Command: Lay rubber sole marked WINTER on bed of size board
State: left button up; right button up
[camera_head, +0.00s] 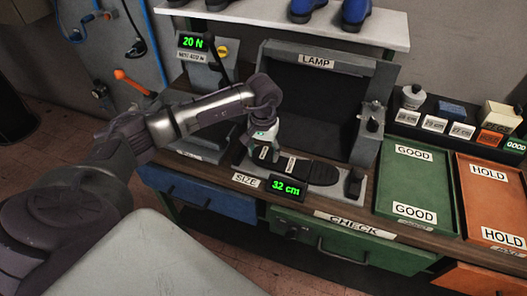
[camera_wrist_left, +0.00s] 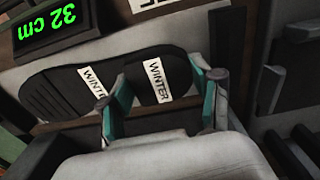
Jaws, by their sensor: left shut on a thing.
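The black rubber sole (camera_head: 318,173) lies lengthwise along the bed of the size board (camera_head: 355,186), whose green display (camera_head: 284,187) reads 32 cm. My left gripper (camera_head: 268,152) is over the sole's left end. In the left wrist view, the sole (camera_wrist_left: 55,92) carries two white labels reading WINTER. There the teal-padded fingers of my left gripper (camera_wrist_left: 162,88) stand on either side of one end of the sole, shut on it. The fingers hide part of the sole, and whether it rests fully on the bed is unclear. My right gripper is not in view.
A dark LAMP box (camera_head: 318,61) stands behind the board. A press with a 20 N display (camera_head: 193,42) is at the left. A green GOOD tray (camera_head: 415,193) and an orange HOLD tray (camera_head: 491,205) lie to the right. Small labelled blocks stand behind them.

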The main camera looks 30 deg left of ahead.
pick_arm(q)
jog(key=shift+f+b, duration=0.25)
jog(key=shift+b, duration=0.05)
dwell(0.4)
jog(key=o, duration=1.4)
jog(key=shift+c, duration=0.2)
jog(key=shift+o, duration=0.7)
jog(key=shift+r+p, duration=1.6)
jog(key=shift+r, duration=1.95)
